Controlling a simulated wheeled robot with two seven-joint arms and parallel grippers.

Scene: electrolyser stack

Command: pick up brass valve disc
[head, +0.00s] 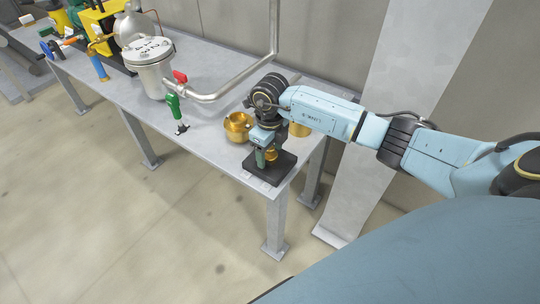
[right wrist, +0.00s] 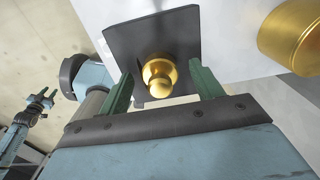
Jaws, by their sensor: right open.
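The brass valve disc (right wrist: 158,75) is a small golden knobbed piece on a black square pad (right wrist: 125,45). In the head view the disc (head: 271,154) is partly hidden by my right gripper, and the pad (head: 262,176) lies at the table's near right corner. My right gripper (head: 266,157) is open and points down over the pad. In the right wrist view its two green fingers (right wrist: 160,85) stand apart on either side of the disc, with gaps to both. My left gripper (right wrist: 42,100) shows small at the left edge of that view; its opening is unclear.
A brass cup (head: 238,128) stands just left of the right gripper, and another brass piece (head: 299,129) behind it. A silver pipe (head: 235,84), green-handled valve (head: 174,106) and white vessel (head: 150,70) stand farther left. The table front (head: 205,140) is clear.

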